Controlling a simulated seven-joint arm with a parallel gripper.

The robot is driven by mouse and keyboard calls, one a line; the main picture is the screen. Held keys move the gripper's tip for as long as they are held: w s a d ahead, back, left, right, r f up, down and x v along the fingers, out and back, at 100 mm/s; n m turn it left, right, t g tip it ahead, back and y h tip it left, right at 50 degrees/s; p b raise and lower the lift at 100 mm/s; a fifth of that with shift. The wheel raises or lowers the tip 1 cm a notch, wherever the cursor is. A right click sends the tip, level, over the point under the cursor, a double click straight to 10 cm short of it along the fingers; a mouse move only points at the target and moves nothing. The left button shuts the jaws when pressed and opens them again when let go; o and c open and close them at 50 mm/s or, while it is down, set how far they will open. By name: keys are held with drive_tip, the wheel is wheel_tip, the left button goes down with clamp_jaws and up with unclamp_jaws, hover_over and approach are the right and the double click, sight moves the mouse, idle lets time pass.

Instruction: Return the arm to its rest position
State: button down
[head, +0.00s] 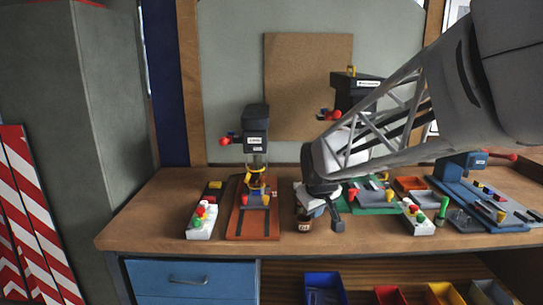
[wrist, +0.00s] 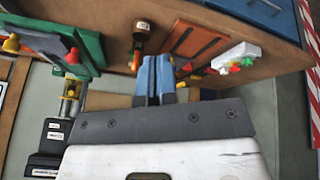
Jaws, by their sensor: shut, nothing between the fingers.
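My gripper (head: 335,220) hangs over the front middle of the workbench (head: 160,215) in the head view, at the end of my arm coming in from the right. In the wrist view my gripper (wrist: 156,70) shows its blue-grey fingers pressed together with nothing between them. A small dark brown round thing (head: 304,225) stands on the bench just left of the fingers; it also shows in the wrist view (wrist: 142,32), beyond the fingertips. Whether they touch cannot be told. My arm hides part of the bench's middle and back.
An orange-brown board with a drill-press-like stand (head: 256,140) is left of my gripper. White button boxes stand at left (head: 202,222) and right (head: 417,218). A green board (head: 372,196), a blue vise-like device (head: 460,165) and trays are at right. Coloured bins (head: 445,293) sit below.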

drive_tip(key=s+d+f+m+g, duration=0.1)
drive_tip(key=s+d+m, duration=0.2)
drive_tip(key=s, duration=1.2)
drive_tip(key=s+d+f+m+g, duration=0.1)
drive_tip(key=s+d, duration=0.3)
drive_tip(key=s, duration=1.2)
drive_tip(key=shift+d+m, duration=0.2)
drive_tip(key=shift+m, duration=0.7)
drive_tip(key=shift+r, duration=0.1)
idle(0.3)
